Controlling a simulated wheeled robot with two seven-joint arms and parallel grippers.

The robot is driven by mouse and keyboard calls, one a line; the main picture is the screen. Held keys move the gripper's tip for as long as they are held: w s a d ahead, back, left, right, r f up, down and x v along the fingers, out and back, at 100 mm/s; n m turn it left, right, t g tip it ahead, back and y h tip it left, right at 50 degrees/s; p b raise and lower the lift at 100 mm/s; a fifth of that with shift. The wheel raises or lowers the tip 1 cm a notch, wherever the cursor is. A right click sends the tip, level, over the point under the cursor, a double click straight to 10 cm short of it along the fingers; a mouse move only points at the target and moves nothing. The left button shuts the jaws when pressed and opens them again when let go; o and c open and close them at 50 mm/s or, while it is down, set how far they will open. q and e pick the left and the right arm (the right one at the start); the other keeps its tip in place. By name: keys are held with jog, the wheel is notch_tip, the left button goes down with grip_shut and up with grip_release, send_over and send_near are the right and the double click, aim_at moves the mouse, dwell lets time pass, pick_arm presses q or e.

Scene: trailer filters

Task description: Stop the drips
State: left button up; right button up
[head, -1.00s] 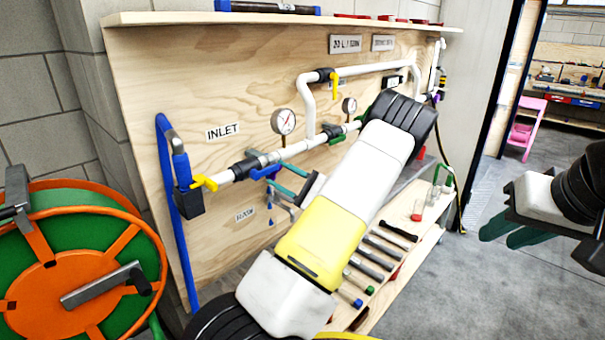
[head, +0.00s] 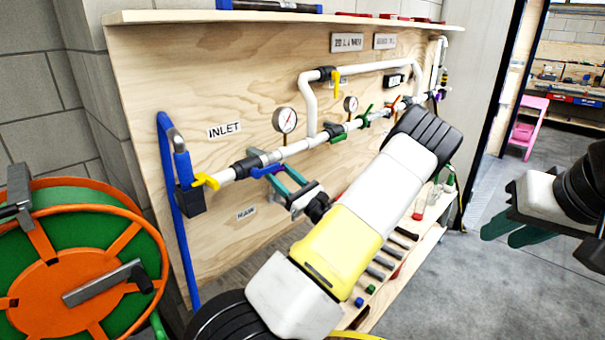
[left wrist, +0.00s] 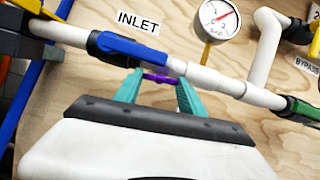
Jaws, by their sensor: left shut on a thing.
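A white pipe line (head: 298,147) runs across a plywood board with an INLET label (head: 224,130). A blue valve handle (head: 267,172) lies along the pipe; it also shows in the left wrist view (left wrist: 130,48). My left gripper (head: 277,176) is just below it. In the left wrist view its teal fingers (left wrist: 158,80) are shut on a small purple handle (left wrist: 160,77) under the pipe. No drops show now; the gripper hides part of the area below. My right gripper (head: 512,234) hangs at the right, empty, its fingers apart.
A yellow handle (head: 205,181) sits at the inlet, a green one (head: 338,133) further right. Two gauges (head: 285,120) stand above the pipe, near a bypass loop. An orange and green hose reel (head: 75,265) stands at the left. Tools lie on a low shelf. Floor at right is clear.

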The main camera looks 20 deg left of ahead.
dwell(0.5)
pick_arm(q)
jog(key=o, duration=1.4)
jog(key=shift+c, duration=0.2)
jog(key=v, duration=0.8)
jog(key=shift+a, duration=0.1)
